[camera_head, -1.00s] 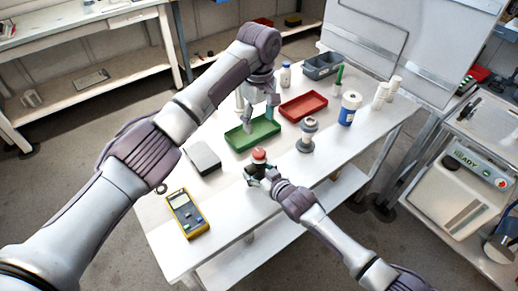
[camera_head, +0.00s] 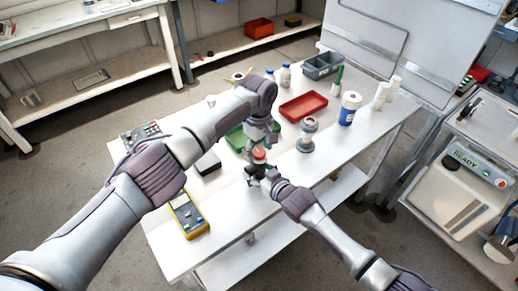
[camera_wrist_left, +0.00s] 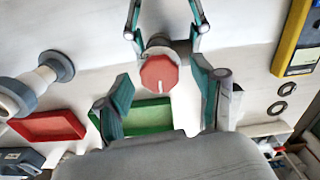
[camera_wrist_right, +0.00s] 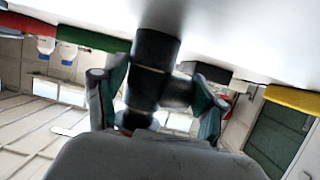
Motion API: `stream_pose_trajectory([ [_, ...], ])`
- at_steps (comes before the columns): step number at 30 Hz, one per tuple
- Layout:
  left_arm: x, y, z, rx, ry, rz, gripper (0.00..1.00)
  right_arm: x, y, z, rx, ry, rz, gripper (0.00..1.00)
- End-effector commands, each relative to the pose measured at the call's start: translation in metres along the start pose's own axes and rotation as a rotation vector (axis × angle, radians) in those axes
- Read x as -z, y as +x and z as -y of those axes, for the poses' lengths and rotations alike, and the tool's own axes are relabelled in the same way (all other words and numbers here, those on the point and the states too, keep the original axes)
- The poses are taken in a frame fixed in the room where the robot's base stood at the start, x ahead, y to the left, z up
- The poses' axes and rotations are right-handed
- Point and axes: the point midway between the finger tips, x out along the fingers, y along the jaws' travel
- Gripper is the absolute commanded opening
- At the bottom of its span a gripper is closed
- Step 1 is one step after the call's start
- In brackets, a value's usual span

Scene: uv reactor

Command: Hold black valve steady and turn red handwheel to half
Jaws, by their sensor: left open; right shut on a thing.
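The red handwheel (camera_head: 259,154) sits on top of the black valve (camera_head: 254,171) near the table's front edge. In the left wrist view the handwheel (camera_wrist_left: 158,74) is eight-sided, with a short white mark pointing down in the picture. My left gripper (camera_head: 260,147) is open just above the handwheel; its fingers lie either side of it in the left wrist view (camera_wrist_left: 163,80), and contact cannot be told. My right gripper (camera_head: 264,176) is shut on the black valve's body, which stands between its fingers in the right wrist view (camera_wrist_right: 155,65).
A green tray (camera_head: 236,137) lies behind the valve, partly hidden by my left arm. A grey-topped fitting (camera_head: 307,136) stands to the right, before a red tray (camera_head: 303,107). A yellow multimeter (camera_head: 188,214) lies front left.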

Motion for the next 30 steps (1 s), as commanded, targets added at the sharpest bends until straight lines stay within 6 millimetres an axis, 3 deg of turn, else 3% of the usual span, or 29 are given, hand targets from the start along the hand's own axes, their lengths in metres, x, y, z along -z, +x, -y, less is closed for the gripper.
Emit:
stream_pose_trajectory([
  [4,-0.0003,-0.0001,-0.0001,0.0,0.001,0.0,0.66,-0.0003,0.0,-0.0001,0.0,0.0,0.001,0.23],
  [15,-0.0003,-0.0004,-0.0001,0.0,0.001,0.0,0.08,-0.0003,0.0,-0.0001,0.0,0.001,0.001,0.23],
  [23,-0.0006,-0.0003,0.0,0.001,0.031,0.0,0.07,-0.0003,0.0,-0.0004,-0.001,0.001,0.001,0.23],
  [30,-0.0015,-0.0005,-0.0005,-0.001,0.156,0.002,0.07,-0.0003,0.0,-0.0005,-0.001,0.001,0.001,0.23],
])
